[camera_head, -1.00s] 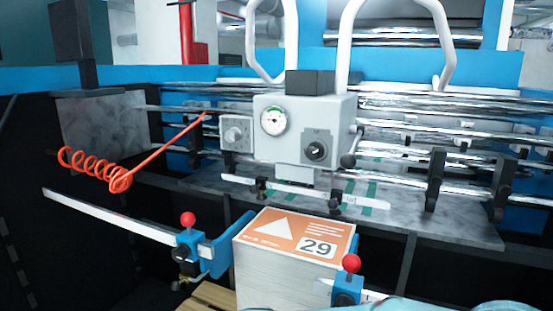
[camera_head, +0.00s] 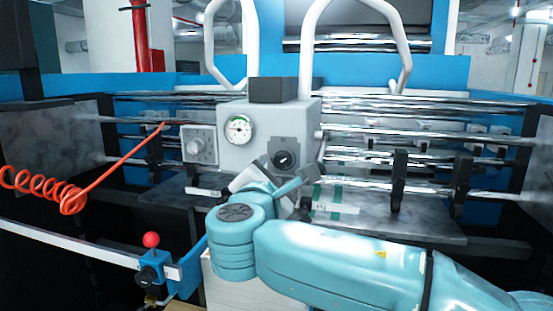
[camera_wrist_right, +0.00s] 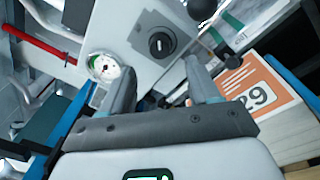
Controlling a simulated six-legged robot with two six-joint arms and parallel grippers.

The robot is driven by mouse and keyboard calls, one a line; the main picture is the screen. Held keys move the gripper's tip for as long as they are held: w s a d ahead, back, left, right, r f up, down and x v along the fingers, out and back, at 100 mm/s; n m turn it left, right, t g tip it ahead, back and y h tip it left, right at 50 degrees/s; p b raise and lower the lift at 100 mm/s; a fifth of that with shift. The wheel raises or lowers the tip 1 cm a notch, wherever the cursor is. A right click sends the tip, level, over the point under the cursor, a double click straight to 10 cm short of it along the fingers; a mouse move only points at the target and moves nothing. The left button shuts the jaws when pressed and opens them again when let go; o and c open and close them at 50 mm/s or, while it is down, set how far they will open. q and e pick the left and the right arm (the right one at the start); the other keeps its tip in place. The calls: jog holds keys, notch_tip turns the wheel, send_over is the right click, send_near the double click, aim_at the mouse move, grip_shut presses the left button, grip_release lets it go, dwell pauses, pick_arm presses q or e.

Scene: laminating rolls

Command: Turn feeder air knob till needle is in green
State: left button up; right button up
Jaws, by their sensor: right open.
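The grey feeder control box (camera_head: 240,155) carries a round white gauge (camera_head: 238,129) with a small green band; its needle is too small to read surely. Right of the gauge, a black round knob (camera_head: 283,159) sits on a dark plate. My right gripper (camera_head: 287,174) is in front of and just below the knob, apart from it. In the wrist view, the open, empty fingers (camera_wrist_right: 160,70) point toward the knob (camera_wrist_right: 160,44), which lies beyond and between them. The gauge (camera_wrist_right: 104,67) shows left of the fingers there. My left gripper is not in view.
A second, grey knob (camera_head: 199,147) is on a small box left of the gauge. A paper stack (camera_wrist_right: 262,100) marked 29 lies below. White tube handles (camera_head: 305,50) rise above the box. A red coiled hose (camera_head: 45,188) hangs at left. A black ball lever (camera_wrist_right: 201,9) is near the knob.

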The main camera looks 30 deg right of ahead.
aim_at(281, 163)
jog(key=p+x, duration=0.1)
jog(key=x, duration=0.6)
jog(key=shift+w+p, duration=0.1)
jog(key=shift+p, duration=0.2)
jog(key=shift+w+d+f, duration=0.1)
jog(key=shift+d, duration=0.15)
jog(key=shift+c, duration=0.2)
jog(key=shift+a, duration=0.1)
jog(key=c, duration=1)
